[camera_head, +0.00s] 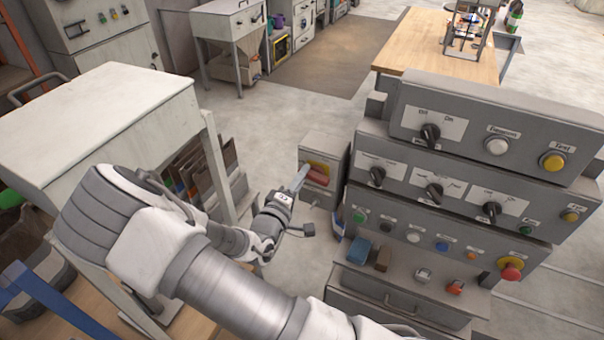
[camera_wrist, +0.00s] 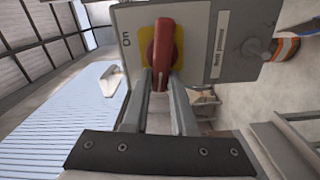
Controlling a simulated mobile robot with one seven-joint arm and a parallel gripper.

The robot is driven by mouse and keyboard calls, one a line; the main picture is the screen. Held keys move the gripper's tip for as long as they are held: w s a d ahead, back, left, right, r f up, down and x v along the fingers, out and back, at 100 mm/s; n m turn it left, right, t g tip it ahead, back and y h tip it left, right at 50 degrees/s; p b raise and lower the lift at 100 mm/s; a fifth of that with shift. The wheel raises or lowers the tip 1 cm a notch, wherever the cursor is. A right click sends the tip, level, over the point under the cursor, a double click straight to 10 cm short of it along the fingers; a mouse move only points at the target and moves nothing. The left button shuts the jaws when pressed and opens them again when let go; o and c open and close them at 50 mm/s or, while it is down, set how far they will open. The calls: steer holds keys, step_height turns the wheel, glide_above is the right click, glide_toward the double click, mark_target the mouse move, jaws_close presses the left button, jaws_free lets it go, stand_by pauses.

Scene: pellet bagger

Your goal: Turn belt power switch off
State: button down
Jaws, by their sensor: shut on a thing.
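The belt power switch is a red rotary handle (camera_wrist: 162,50) on a yellow plate (camera_wrist: 146,42), mounted on a grey box. In the wrist view the word "On" shows on the box to the left of the yellow plate. My gripper (camera_wrist: 161,78) is shut on the red handle, with one finger on each side of its lower end. In the head view the red handle (camera_head: 318,174) faces my gripper (camera_head: 300,178), left of the stepped control panel. The switch's exact setting cannot be told.
A stepped grey control panel (camera_head: 470,212) with knobs and buttons stands close on the right. A grey-topped table (camera_head: 90,115) is on the left, with upright boards beneath its right side. A wooden table (camera_head: 440,45) stands at the back. Open floor (camera_head: 265,120) lies behind the switch box.

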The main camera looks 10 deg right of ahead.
steer(key=shift+s+d+f+n, duration=0.15)
steer(key=shift+f+n, duration=0.1)
steer(key=shift+n, duration=0.25)
steer(key=shift+s+d+f+n, duration=0.1)
steer(key=shift+d+f+n, duration=0.1)
steer(key=shift+n, duration=0.3)
steer(key=c, duration=0.8)
jaws_free()
steer(key=shift+r, duration=0.1)
steer(key=shift+o, duration=0.4)
steer(key=shift+r, duration=0.1)
steer(key=shift+w, duration=0.1)
steer(key=shift+a, duration=0.2)
steer(key=b+v, duration=0.2)
steer(key=v, duration=1.5)
